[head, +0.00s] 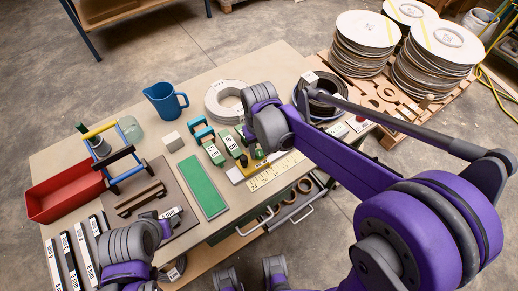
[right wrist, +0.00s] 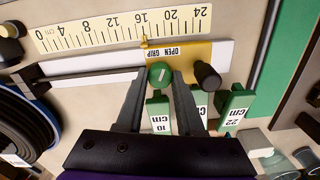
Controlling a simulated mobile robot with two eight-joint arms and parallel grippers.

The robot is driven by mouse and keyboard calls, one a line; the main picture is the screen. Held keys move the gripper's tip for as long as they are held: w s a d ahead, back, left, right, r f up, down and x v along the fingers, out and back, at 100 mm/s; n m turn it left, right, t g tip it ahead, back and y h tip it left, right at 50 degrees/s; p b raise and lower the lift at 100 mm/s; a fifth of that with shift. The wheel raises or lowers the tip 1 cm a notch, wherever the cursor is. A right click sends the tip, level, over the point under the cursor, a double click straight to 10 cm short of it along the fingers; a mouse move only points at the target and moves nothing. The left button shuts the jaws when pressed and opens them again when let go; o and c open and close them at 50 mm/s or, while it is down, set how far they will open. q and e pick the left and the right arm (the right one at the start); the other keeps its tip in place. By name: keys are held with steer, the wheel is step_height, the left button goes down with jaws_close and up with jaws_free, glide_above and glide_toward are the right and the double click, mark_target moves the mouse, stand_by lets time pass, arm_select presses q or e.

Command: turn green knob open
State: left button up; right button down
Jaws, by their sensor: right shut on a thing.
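The green knob (right wrist: 160,73) has a white line on its top and sits at the edge of a yellow plate marked OPEN GRIP (right wrist: 180,52). My right gripper (right wrist: 161,76) is shut on the knob, one dark finger on each side. In the head view my right gripper (head: 260,152) reaches down over the yellow plate, and the knob shows only as a small green spot (head: 259,154). A yellow pointer (right wrist: 144,42) stands near 16 on the scale (right wrist: 120,30). My left arm shows at the lower left, but its fingers cannot be made out.
A dark knob (right wrist: 207,75) stands close to the right finger in the wrist view. Green blocks marked 10 cm (right wrist: 158,115) and 22 cm (right wrist: 233,108) are near the fingers. A blue jug (head: 166,101), red bin (head: 65,192) and green mat (head: 202,186) share the bench.

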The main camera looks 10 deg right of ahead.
mark_target(259, 153)
steer(key=shift+m, duration=0.7)
steer(key=c, duration=0.8)
jaws_free()
arm_select(q)
steer(key=shift+w+r+p, duration=0.1)
steer(key=shift+r+p, duration=0.4)
steer(key=shift+r, duration=0.05)
arm_select(e)
step_height(259, 153, up, 11)
steer(key=shift+f, duration=0.1)
arm_select(q)
steer(key=r+p, duration=0.1)
steer(key=r, duration=0.1)
steer(key=w+r+p, duration=0.1)
steer(key=p, duration=0.1)
steer(key=shift+r, duration=0.4)
arm_select(e)
steer(key=s+d+f+t, duration=0.1)
steer(key=s+d, duration=0.1)
steer(key=s, duration=0.3)
steer(key=s+d+f+t, duration=0.1)
steer(key=s+d+t, duration=0.1)
steer(key=s, duration=0.2)
steer(key=s+d+f+t, duration=0.2)
steer(key=s, duration=0.3)
steer(key=shift+s+d, duration=0.35)
steer(key=shift+d, duration=0.05)
